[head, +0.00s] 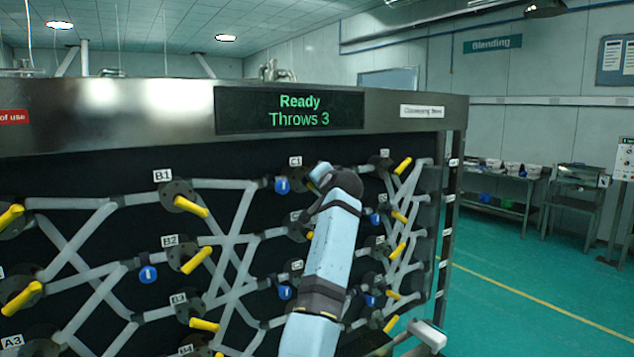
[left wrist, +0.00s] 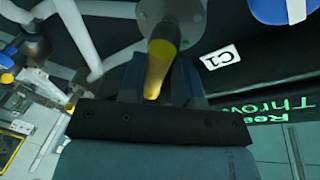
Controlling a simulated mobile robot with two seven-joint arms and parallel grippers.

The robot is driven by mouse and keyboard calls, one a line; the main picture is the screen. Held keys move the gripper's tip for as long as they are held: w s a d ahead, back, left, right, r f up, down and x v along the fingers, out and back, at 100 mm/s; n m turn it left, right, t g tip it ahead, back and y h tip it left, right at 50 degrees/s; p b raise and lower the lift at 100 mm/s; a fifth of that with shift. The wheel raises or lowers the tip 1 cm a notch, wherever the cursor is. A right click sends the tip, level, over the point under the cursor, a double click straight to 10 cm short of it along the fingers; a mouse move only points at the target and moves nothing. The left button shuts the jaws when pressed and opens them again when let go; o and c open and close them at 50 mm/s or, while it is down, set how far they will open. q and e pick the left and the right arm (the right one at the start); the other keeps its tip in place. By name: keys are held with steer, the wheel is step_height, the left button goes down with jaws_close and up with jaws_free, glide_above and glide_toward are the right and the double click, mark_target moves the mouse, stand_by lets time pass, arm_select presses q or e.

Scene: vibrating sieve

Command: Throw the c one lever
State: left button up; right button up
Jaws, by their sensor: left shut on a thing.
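The C1 label (head: 295,161) marks a valve in the top row of the pipe panel; my arm hides its lever in the head view. In the left wrist view the yellow C1 lever (left wrist: 156,72) lies between the two fingers of my left gripper (left wrist: 160,85), beside the C1 label (left wrist: 221,57). My left gripper (head: 319,176) is shut on the lever at the panel in the head view. My right gripper is not in view.
The display (head: 290,110) reads "Ready" and "Throws 3". Other yellow levers surround the arm, including B1 (head: 191,206) and B2 (head: 196,260). A blue round tag (head: 281,185) hangs beside C1. Open green floor (head: 530,270) lies at right.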

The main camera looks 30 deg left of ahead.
arm_select(q)
steer(key=shift+w+f, duration=0.1)
steer(key=shift+f, duration=0.1)
steer(key=o, duration=0.6)
steer(key=shift+o, duration=0.7)
steer(key=shift+w+f, duration=0.1)
steer(key=shift+w, duration=0.15)
steer(key=shift+s, duration=0.1)
steer(key=b+v, duration=0.2)
steer(key=v, duration=1.2)
